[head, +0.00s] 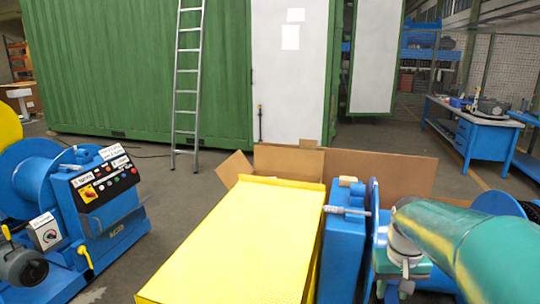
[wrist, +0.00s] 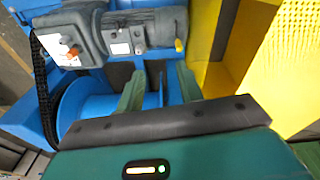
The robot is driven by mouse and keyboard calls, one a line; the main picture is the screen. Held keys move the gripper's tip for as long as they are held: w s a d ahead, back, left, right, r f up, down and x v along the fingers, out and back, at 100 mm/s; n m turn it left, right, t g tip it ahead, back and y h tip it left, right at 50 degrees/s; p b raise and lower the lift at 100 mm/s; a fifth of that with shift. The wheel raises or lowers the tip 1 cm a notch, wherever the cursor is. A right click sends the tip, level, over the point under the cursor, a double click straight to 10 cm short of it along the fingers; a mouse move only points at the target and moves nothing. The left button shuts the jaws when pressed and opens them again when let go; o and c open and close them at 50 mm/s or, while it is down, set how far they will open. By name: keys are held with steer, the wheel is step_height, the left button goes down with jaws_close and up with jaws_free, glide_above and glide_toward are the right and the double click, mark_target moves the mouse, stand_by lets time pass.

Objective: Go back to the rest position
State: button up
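My gripper (wrist: 158,82) shows in the wrist view with its two green fingers apart and nothing between them. Beyond the fingers are a blue drum (wrist: 85,100) and a grey motor (wrist: 140,30) with a control box (wrist: 72,38) beside it. A black chain (wrist: 42,90) runs down at the left of the drum. In the head view my green arm reaches in from the right over blue machinery (head: 343,240). My fingers cannot be made out there.
A yellow cover (head: 240,245) fills the front middle, with open cardboard (head: 350,170) behind it. A blue machine with a control panel (head: 105,182) stands at left. A ladder (head: 187,85) leans on a green container (head: 100,70). A blue workbench (head: 475,130) stands at right. Some floor between is clear.

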steer(key=s+a+r+t, duration=0.2)
steer(key=s+a, duration=0.4)
steer(key=s, duration=0.2)
steer(key=s+a+r+n+t, duration=0.1)
steer(key=s+a+r+t, duration=0.1)
steer(key=s+a, duration=0.3)
steer(key=shift+s+a+y, duration=0.3)
steer(key=shift+s+a, duration=0.05)
steer(key=shift+s, duration=1.4)
steer(key=shift+r, duration=0.1)
